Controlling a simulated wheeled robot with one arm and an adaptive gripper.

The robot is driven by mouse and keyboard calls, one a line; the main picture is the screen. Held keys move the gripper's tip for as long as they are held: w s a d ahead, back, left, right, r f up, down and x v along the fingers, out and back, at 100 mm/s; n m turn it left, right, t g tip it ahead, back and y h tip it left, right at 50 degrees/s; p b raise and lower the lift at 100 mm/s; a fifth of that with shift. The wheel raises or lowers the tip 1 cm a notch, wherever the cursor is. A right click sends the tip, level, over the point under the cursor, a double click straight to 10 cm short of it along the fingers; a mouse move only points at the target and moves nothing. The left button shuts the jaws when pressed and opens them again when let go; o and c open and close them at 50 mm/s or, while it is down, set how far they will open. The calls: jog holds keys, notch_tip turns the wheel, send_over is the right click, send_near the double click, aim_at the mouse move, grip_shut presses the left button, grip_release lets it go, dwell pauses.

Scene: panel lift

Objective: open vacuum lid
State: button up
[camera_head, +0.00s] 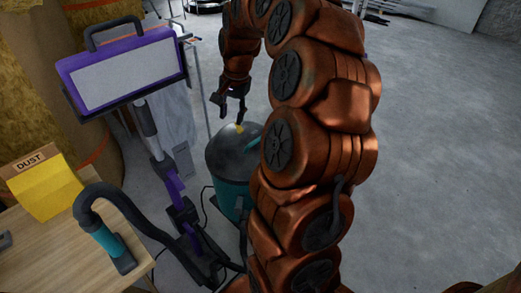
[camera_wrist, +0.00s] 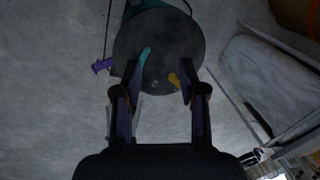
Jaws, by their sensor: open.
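The vacuum is a teal drum (camera_head: 232,196) with a dark grey round lid (camera_head: 226,150) on top, standing on the floor. The lid looks shut. A small yellow part (camera_head: 239,128) and a teal part (camera_head: 252,144) show on the lid. In the wrist view the lid (camera_wrist: 158,45) lies beyond my fingers, with the teal part (camera_wrist: 145,55) near the left finger and the yellow part (camera_wrist: 174,79) near the right finger. My gripper (camera_head: 230,108) is open and empty above the lid, pointing down. It also shows in the wrist view (camera_wrist: 160,75). My arm hides the drum's right side.
A wooden table (camera_head: 75,250) at the lower left holds a yellow dust bag (camera_head: 45,184) and a black hose (camera_head: 130,205) with a teal end. A purple-framed panel (camera_head: 125,72) stands on a purple post left of the drum. The floor at right is clear.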

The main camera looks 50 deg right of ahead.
aim_at(260, 138)
jog(key=d+f+m+b, duration=0.5)
jog(key=d+f, duration=0.5)
jog(key=d, duration=0.3)
jog(key=shift+h, duration=0.4)
jog(key=shift+w+f+b, duration=0.25)
jog(key=shift+f+b, duration=0.1)
jog(key=shift+f, duration=0.9)
jog(key=shift+w+f+b, duration=0.2)
jog(key=shift+f+b, duration=0.2)
jog(key=shift+f, duration=0.9)
jog(key=shift+w+f+b, duration=0.25)
jog(key=shift+f+b, duration=0.1)
jog(key=shift+f, duration=0.9)
jog(key=shift+d, duration=0.1)
jog(key=shift+c, duration=0.3)
grip_shut()
